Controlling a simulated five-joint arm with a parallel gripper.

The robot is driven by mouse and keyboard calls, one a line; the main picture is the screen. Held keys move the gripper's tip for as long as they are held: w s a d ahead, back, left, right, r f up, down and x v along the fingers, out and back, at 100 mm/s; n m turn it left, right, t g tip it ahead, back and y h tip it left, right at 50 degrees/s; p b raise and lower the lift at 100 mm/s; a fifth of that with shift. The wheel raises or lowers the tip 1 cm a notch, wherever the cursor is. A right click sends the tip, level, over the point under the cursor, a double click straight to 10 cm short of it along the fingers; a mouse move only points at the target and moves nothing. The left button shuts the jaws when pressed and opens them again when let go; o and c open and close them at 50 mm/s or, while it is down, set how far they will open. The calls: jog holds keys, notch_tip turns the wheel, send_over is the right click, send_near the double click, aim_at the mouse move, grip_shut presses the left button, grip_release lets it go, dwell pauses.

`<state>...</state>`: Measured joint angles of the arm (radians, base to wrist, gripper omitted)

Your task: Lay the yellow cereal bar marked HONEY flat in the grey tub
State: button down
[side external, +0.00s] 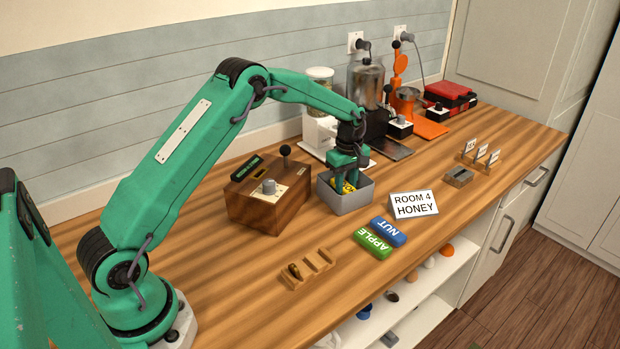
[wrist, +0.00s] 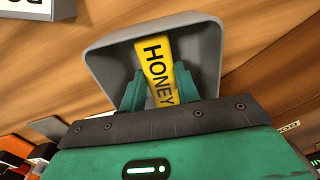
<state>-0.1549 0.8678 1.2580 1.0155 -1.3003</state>
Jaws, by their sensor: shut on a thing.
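The yellow bar marked HONEY (wrist: 158,62) is between the fingers of my gripper (wrist: 158,92), which is shut on it. The grey tub (wrist: 208,50) surrounds the bar and the fingertips in the wrist view. The tub stands on the wooden counter. I cannot tell whether the bar touches the tub floor.
A wooden box with a knob (side external: 262,200) stands left of the tub. A white ROOM 4 HONEY sign (side external: 414,204), a blue NUT bar (side external: 388,231) and a green APPLE bar (side external: 373,243) lie to the right and front. A small wooden rack (side external: 308,268) is near the front edge.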

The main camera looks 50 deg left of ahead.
aim_at(346, 186)
jog(key=shift+f, duration=0.85)
jog(key=shift+f, duration=0.15)
jog(key=c, duration=1)
grip_release()
jog(key=shift+c, duration=0.2)
notch_tip(346, 186, up, 12)
jog(key=shift+r, duration=0.2)
